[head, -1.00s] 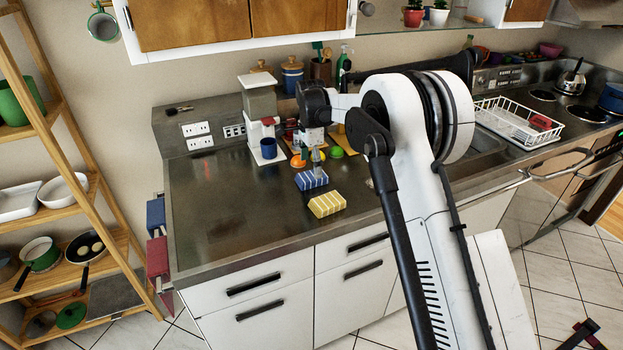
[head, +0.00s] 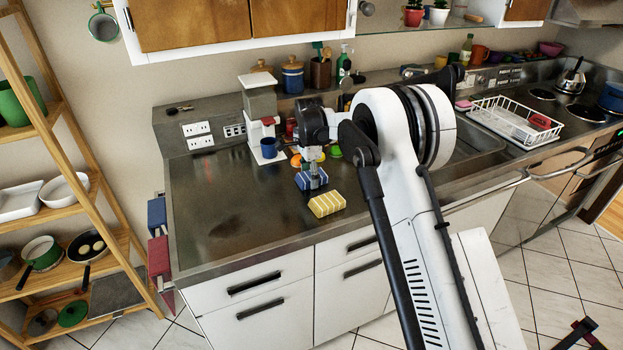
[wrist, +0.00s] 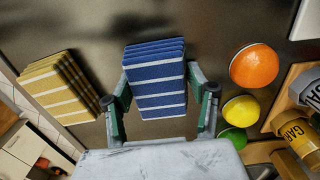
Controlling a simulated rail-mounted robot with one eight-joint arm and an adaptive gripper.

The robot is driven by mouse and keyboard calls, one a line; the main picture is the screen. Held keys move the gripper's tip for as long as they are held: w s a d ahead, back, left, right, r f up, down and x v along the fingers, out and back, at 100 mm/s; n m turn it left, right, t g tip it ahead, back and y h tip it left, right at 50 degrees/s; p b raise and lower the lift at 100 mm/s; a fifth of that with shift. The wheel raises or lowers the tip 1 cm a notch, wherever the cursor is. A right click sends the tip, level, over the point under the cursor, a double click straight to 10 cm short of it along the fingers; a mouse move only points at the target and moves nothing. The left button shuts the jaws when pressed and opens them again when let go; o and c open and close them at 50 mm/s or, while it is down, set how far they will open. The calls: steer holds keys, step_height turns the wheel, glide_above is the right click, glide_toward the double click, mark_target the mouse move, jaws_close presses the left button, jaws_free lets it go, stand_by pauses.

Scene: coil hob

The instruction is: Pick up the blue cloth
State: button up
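The blue cloth (head: 318,184) is a folded stack with white stripes, lying on the counter (head: 225,215). In the wrist view the blue cloth (wrist: 157,80) is at upper middle, between my fingers. My gripper (head: 312,178) is low over it, pointing down. In the wrist view my gripper (wrist: 158,82) is open, with one fingertip close beside each side edge of the cloth. I cannot tell whether the fingertips touch it.
A yellow striped cloth (head: 327,204) lies just in front of the blue one. Orange, yellow and green round items (wrist: 254,66) lie close beside my right finger in the wrist view. A blue mug (head: 269,148) stands behind left. The left counter is clear.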

mark_target(308, 176)
steer(key=c, duration=0.4)
steer(key=shift+r, duration=0.15)
steer(key=shift+r, duration=0.25)
steer(key=r, duration=0.2)
steer(key=r+b, duration=0.1)
steer(key=shift+s+a+r, duration=0.25)
steer(key=shift+r, duration=0.1)
steer(key=s+a+r+b, duration=0.1)
steer(key=s+a+r, duration=0.5)
steer(key=s+a, duration=0.1)
steer(key=shift+s+a+r, duration=0.2)
steer(key=shift+s+r, duration=0.05)
steer(key=shift+s, duration=0.3)
